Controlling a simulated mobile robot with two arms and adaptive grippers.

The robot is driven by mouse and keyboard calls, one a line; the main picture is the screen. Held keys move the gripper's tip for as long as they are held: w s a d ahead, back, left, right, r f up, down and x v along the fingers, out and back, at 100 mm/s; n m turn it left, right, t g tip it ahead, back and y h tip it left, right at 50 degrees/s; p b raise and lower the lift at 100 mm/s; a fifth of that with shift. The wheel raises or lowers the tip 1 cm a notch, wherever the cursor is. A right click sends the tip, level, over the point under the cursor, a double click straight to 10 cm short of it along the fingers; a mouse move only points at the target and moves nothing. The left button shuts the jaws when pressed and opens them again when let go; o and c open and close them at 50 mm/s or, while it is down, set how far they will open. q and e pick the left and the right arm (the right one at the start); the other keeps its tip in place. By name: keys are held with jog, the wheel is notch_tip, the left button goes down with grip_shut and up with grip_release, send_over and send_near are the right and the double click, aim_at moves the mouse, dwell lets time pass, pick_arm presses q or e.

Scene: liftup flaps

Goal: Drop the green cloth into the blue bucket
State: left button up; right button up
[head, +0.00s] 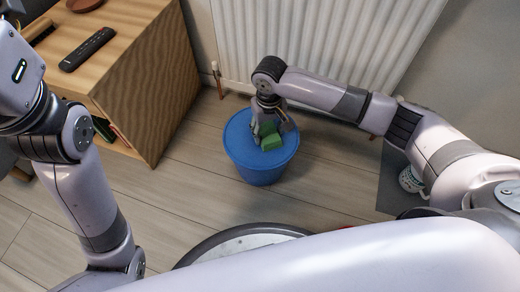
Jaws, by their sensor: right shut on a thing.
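The blue bucket (260,176) stands on the floor in front of the radiator, near the middle of the head view. My right gripper (270,130) points down over the bucket's round top. It is shut on the green cloth (271,142), which shows as a small, bunched green shape at the fingers. The cloth lies within the bucket's outline from above; I cannot tell whether it is above the rim or below it. My left arm shows at the left edge, but its gripper is out of view.
A wooden cabinet (150,80) with a black remote (87,49) on top stands at the upper left. A white radiator (310,45) is behind the bucket. A patterned cup (411,180) shows under my right arm. The wood floor around the bucket is clear.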

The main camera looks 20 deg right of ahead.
jog(key=o, duration=1.1)
notch_tip(320, 180, up, 12)
jog(key=shift+a, duration=0.1)
